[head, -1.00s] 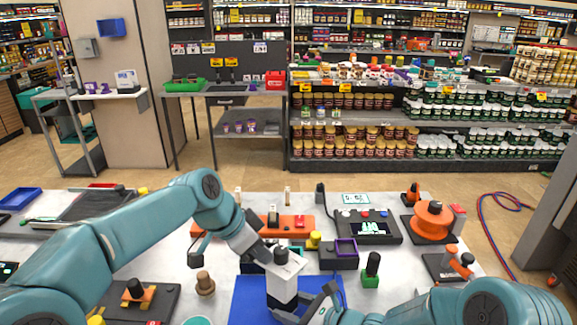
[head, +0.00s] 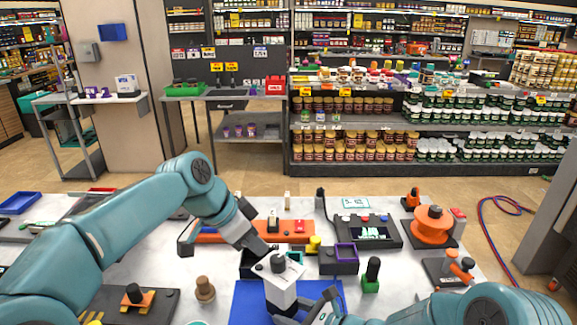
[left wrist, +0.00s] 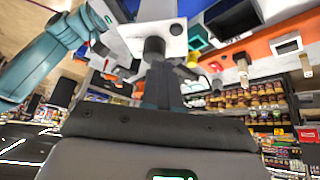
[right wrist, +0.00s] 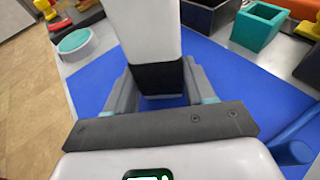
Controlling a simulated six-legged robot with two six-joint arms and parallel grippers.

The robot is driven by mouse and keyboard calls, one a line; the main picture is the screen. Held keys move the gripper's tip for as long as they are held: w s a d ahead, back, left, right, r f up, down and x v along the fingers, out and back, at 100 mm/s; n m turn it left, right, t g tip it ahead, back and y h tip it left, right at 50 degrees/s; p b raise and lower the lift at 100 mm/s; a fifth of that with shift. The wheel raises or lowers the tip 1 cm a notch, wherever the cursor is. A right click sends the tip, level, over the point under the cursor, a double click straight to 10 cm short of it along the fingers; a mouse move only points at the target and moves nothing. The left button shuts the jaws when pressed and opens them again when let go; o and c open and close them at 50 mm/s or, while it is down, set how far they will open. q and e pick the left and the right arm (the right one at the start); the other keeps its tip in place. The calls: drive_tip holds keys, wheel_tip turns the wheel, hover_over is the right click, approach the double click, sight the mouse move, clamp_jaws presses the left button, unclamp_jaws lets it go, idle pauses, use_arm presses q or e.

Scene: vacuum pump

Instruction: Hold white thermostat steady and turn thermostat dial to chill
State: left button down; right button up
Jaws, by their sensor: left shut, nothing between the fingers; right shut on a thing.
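The white thermostat (head: 283,297) stands over the blue mat (head: 245,300) at the front middle, with its dark round dial (head: 278,263) on top. It looks slightly tilted. My right gripper (right wrist: 160,92) is shut on the thermostat, its fingers on either side of the black lower band (right wrist: 160,78). My left gripper (head: 270,252) reaches in from the upper left. Its shut, empty fingers (left wrist: 160,75) end close to the dial (left wrist: 153,48); I cannot tell whether they touch it. The dial's markings are too small to read.
A dark bin with a purple-rimmed box (head: 345,255) and a green block with a black knob (head: 371,275) stand to the right. A brown peg (head: 204,289) stands to the left. An orange panel (head: 290,229) lies behind. Bare white table shows between them.

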sight(278, 263)
use_arm(q)
wheel_tip(278, 263, up, 2)
drive_tip(key=shift+r, duration=0.1)
drive_tip(key=f, duration=0.1)
drive_tip(key=s+f, duration=0.1)
drive_tip(key=f, duration=0.1)
drive_tip(key=s+d+f, duration=0.1)
drive_tip(key=f, duration=0.1)
drive_tip(key=shift+s+d+f, duration=0.1)
drive_tip(key=shift+f, duration=0.3)
idle(0.5)
